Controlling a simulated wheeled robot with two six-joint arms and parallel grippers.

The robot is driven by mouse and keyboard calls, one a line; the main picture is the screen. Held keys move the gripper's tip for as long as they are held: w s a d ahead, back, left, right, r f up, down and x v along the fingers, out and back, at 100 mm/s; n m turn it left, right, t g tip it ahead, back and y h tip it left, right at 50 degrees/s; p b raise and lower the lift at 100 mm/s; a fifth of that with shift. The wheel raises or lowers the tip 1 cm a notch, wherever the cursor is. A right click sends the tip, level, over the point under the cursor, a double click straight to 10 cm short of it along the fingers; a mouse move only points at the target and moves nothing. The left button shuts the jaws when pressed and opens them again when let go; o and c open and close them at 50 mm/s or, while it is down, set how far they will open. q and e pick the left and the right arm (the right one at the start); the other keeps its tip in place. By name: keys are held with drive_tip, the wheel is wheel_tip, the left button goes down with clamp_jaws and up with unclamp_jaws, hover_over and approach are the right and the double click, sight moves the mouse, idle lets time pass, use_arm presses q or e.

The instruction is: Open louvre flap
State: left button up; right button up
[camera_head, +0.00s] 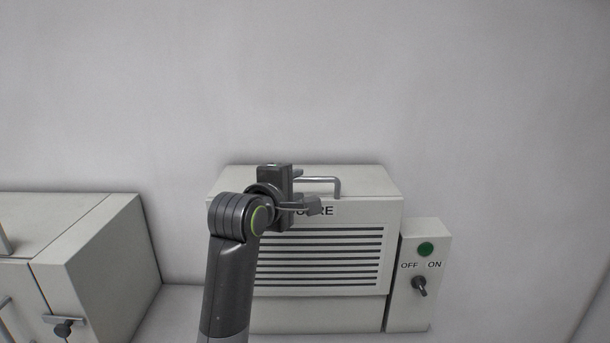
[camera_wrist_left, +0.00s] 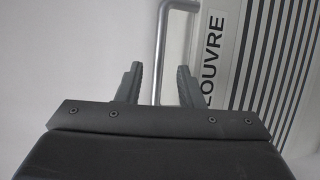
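The louvre flap (camera_head: 330,258) is the slatted front of a pale box, with a partly hidden label; the wrist view shows "LOUVRE" on the flap (camera_wrist_left: 223,62). A grey bar handle (camera_head: 330,181) stands above the label. My left gripper (camera_head: 308,190) is at the handle's left part and covers some of it and the label. In the wrist view my left gripper (camera_wrist_left: 160,86) is open. The handle (camera_wrist_left: 160,50) shows between its two fingers, with a gap on both sides. I cannot tell how deep the bar sits between them. The flap looks closed. My right gripper is not in view.
A switch box (camera_head: 418,300) with a green button (camera_head: 425,249) and an OFF/ON knob (camera_head: 419,284) stands right of the flap. A pale cabinet (camera_head: 95,260) with a latch (camera_head: 64,327) is at the left. The plain wall behind leaves free room above.

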sight(304, 181)
use_arm(q)
drive_tip(key=shift+p+x, duration=0.8)
drive_tip(key=shift+x, duration=2)
clamp_jaws()
